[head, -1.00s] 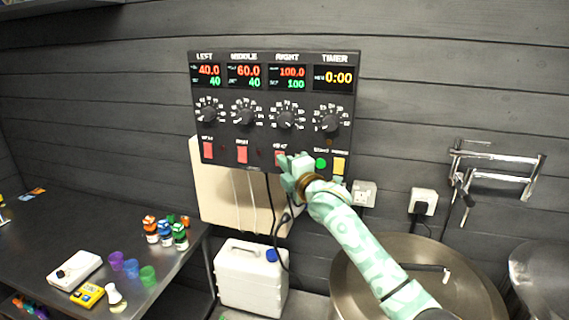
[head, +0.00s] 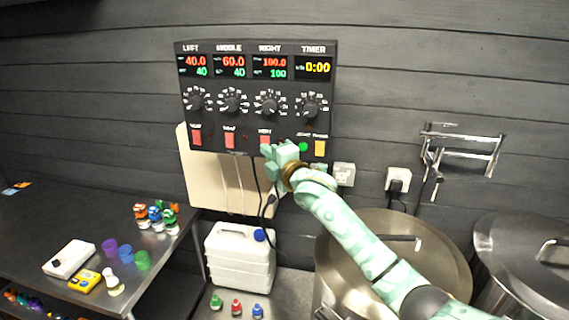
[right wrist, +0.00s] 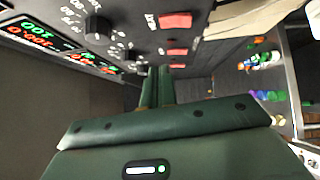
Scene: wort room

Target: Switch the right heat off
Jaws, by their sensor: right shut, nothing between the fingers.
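The black control panel (head: 322,125) hangs on the wall, with columns marked left, middle, right and timer. The right heat switch (head: 265,149) is a red rocker under the right dial (head: 269,104); my gripper partly covers its lower part. The right display (head: 270,67) reads 100.0 over 100. My right gripper (head: 276,153) is shut and empty, close to this switch at the panel's lower edge; I cannot tell whether it touches. In the right wrist view the switch (right wrist: 175,20) shows above the closed fingertips (right wrist: 159,70). My left gripper is out of view.
The left switch (head: 196,137) and middle switch (head: 230,139) sit to the left. A green button (head: 303,147) and yellow switch (head: 320,148) are just right of my gripper. Below are a white canister (head: 238,262) and a steel kettle (head: 440,265).

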